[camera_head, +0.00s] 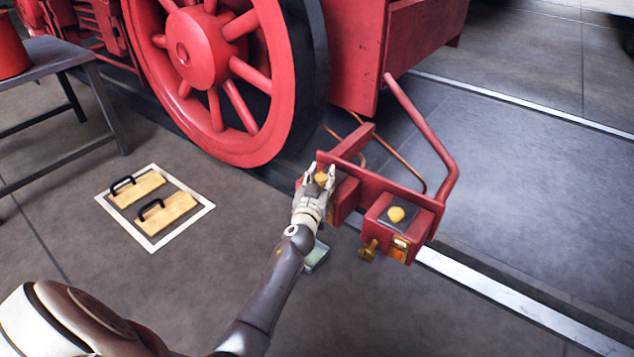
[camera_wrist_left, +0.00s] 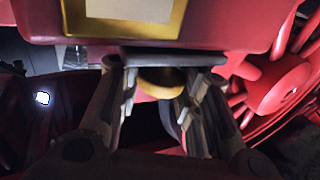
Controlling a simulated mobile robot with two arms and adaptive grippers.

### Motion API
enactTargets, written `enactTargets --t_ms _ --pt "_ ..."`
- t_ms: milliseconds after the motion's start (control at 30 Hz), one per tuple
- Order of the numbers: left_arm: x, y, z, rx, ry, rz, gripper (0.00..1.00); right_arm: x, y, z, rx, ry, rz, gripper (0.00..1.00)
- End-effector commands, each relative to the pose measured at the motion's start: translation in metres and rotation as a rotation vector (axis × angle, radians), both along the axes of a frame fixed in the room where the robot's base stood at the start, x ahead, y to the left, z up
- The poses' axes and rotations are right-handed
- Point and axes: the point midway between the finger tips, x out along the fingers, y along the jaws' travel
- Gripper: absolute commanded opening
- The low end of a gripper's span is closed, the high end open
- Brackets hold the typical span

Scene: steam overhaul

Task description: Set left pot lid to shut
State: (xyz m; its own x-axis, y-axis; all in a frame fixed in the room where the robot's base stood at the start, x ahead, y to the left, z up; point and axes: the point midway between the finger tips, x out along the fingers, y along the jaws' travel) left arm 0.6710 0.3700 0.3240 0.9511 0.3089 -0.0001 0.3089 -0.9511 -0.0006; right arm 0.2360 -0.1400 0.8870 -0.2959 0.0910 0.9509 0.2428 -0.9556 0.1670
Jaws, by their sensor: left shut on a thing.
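The left pot is a red box (camera_head: 345,197) on the red beam, mostly behind my left gripper (camera_head: 321,180). Its lid has a yellow knob (camera_head: 321,178), seen between my fingers. In the left wrist view the knob (camera_wrist_left: 162,82) sits between the two fingers of my left gripper (camera_wrist_left: 155,95), which is shut on it. The dark lid plate (camera_wrist_left: 175,58) lies along the red pot body (camera_wrist_left: 240,28) there, with no clear gap showing. The right pot (camera_head: 381,232) has a dark lid with a yellow knob (camera_head: 396,214). My right gripper is not in view.
A red bent rail (camera_head: 425,125) rises at the beam's right end. A red spoked wheel (camera_head: 205,50) stands behind. A brass tap (camera_head: 368,250) sticks out below the right pot. Two handled wooden blocks (camera_head: 165,214) lie in a white floor frame. A bench (camera_head: 50,60) stands at left.

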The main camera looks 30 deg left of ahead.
Motion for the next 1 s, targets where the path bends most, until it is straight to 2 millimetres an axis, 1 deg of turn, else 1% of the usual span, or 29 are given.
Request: enactTargets --t_ms 200,233,300,400,767,867,1000 --pt "0.002 0.001 0.004 0.001 -0.005 0.000 0.00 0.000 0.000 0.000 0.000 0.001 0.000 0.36" --pt "0.002 0.001 0.004 0.001 -0.005 0.000 0.33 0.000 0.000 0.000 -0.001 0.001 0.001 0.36" --pt "0.002 0.001 0.004 0.001 -0.006 0.000 0.42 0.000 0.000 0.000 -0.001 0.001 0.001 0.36" --pt "0.002 0.001 0.003 0.001 -0.005 0.000 0.52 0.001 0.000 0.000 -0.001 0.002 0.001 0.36" --pt "-0.001 0.000 0.002 0.001 -0.003 0.000 0.52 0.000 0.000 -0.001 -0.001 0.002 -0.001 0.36" --pt "-0.009 -0.003 0.001 0.001 -0.003 0.000 0.52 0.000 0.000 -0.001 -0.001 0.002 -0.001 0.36" --pt "-0.027 -0.009 0.001 0.001 -0.002 -0.001 0.52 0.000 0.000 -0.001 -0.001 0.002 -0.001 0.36"
